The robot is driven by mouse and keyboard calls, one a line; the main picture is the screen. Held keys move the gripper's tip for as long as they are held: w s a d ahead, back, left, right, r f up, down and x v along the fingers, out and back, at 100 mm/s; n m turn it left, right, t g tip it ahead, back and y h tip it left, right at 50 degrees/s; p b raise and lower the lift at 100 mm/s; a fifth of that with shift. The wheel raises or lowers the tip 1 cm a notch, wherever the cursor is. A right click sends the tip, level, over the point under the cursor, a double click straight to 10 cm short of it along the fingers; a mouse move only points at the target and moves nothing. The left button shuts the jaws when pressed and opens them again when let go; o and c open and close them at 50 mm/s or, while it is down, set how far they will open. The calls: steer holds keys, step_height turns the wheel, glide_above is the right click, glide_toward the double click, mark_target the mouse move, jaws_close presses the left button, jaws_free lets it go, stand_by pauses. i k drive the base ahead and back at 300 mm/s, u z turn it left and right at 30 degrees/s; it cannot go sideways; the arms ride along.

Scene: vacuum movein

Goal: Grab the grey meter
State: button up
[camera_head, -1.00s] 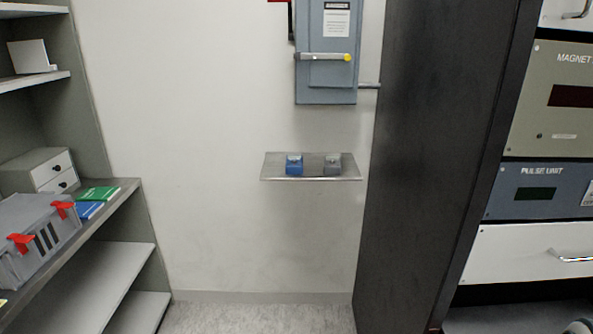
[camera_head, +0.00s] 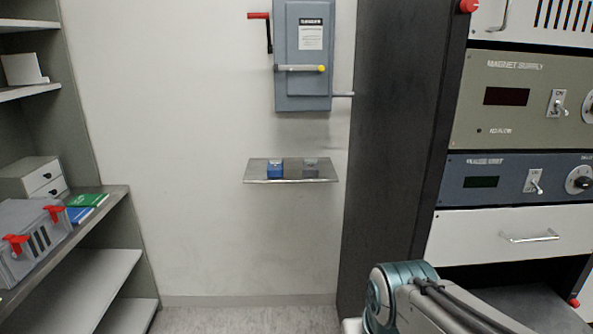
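The grey meter (camera_head: 310,168) is a small dark grey box on the right part of a narrow metal wall shelf (camera_head: 257,175). A blue meter (camera_head: 275,169) of similar size sits to its left on the same shelf, with a small gap between them. Part of my arm shows at the lower right, well below and to the right of the shelf. My gripper is not in view.
A grey switch box (camera_head: 302,92) with a lever hangs above the shelf. A tall black rack side (camera_head: 392,150) stands just right of the shelf. Shelving (camera_head: 112,215) with a grey case (camera_head: 30,240) is at left. The floor below the wall shelf looks clear.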

mark_target(310, 168)
steer(key=u, duration=0.75)
steer(key=i, duration=1.65)
steer(key=z, duration=0.2)
